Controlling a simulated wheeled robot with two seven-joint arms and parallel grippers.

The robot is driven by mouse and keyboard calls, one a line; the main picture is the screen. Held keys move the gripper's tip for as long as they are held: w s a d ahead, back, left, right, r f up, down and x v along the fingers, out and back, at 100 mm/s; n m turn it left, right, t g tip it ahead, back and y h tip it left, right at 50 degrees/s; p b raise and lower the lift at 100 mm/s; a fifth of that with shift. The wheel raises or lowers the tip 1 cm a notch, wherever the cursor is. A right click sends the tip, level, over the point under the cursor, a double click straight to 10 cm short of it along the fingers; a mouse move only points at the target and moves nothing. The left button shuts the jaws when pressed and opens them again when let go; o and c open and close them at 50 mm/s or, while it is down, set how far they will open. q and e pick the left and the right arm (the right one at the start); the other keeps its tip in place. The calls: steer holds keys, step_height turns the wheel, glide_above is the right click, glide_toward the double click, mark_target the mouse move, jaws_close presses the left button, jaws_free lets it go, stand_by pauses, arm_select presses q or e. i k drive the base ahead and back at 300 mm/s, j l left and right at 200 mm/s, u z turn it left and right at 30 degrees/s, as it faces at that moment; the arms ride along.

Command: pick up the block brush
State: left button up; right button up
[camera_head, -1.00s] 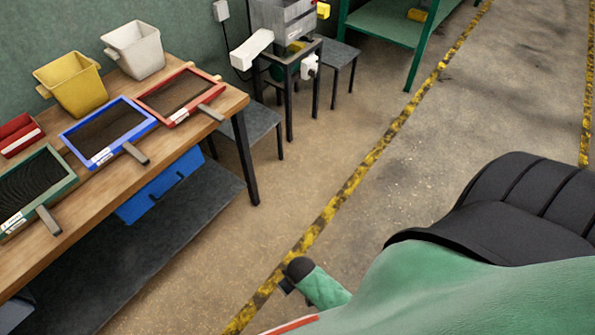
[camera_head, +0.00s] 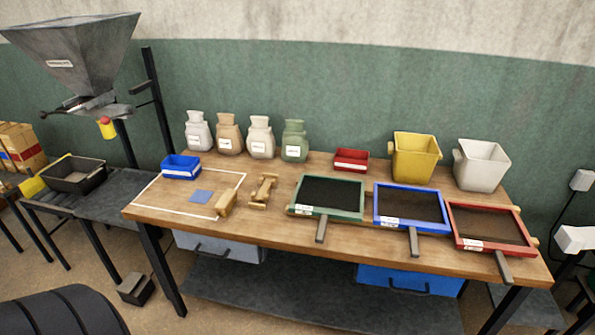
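A small tan wooden piece (camera_head: 226,203), which looks like the block brush, lies on the wooden table at the right edge of a white-outlined rectangle. A second tan wooden piece (camera_head: 264,190), narrow in the middle, lies just right of it. Both are small, and I cannot tell bristles on either one. Neither of my grippers shows in the head view, so whether they are open or shut is hidden.
The table (camera_head: 320,248) holds a blue bin (camera_head: 181,167), several sacks, a red bin (camera_head: 351,160), yellow (camera_head: 415,157) and white buckets (camera_head: 482,165), and green, blue and red-framed sieves with handles projecting forward. A hopper (camera_head: 75,55) stands left. Bare floor lies in front.

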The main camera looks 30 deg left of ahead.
mark_target(225, 203)
steer(key=u, duration=1.55)
